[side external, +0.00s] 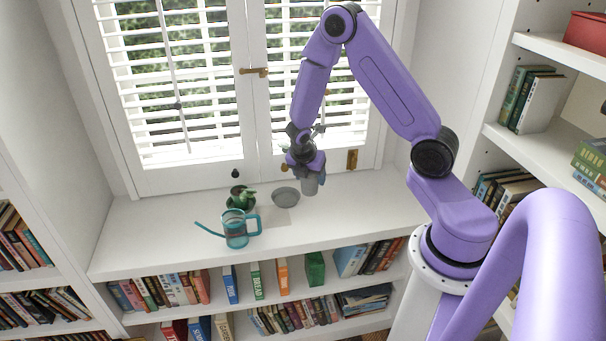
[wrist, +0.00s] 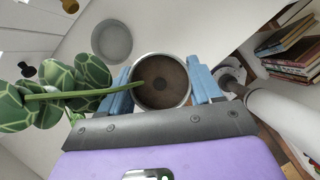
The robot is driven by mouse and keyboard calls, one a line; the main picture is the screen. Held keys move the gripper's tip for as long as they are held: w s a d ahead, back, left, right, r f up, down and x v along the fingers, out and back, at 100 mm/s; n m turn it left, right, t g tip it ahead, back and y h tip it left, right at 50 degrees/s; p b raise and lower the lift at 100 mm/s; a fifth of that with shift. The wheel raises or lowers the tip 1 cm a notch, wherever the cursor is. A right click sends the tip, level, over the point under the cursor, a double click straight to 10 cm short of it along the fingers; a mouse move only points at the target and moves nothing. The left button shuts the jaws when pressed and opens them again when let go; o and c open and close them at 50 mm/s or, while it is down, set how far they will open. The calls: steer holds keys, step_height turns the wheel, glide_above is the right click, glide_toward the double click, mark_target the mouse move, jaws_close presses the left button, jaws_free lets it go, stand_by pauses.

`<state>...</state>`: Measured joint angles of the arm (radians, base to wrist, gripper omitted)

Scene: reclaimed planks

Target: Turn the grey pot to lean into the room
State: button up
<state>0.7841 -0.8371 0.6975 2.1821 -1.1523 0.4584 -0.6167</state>
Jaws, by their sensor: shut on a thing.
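My gripper (side external: 308,172) is shut on the grey pot (side external: 310,187), with a blue finger on each side of it. In the wrist view the pot (wrist: 163,58) shows from above as a metal-grey rim around brown soil. A plant (wrist: 60,95) with patterned green leaves leans from it to the left, toward the window side, its stem crossing a finger. In the side view the plant is mostly hidden by my gripper. A round grey saucer (side external: 286,197) lies empty on the white sill, left of the pot; it also shows in the wrist view (wrist: 112,41).
A teal watering can (side external: 236,230) and a dark green pot with a plant (side external: 241,199) stand on the white sill (side external: 160,240) to the left. The shuttered window (side external: 180,75) is behind. Bookshelves (side external: 560,110) rise at the right. The sill's far left is clear.

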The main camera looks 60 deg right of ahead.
steer(key=shift+s+a+r, duration=0.1)
steer(key=shift+s+r, duration=0.15)
steer(key=shift+r, duration=1.35)
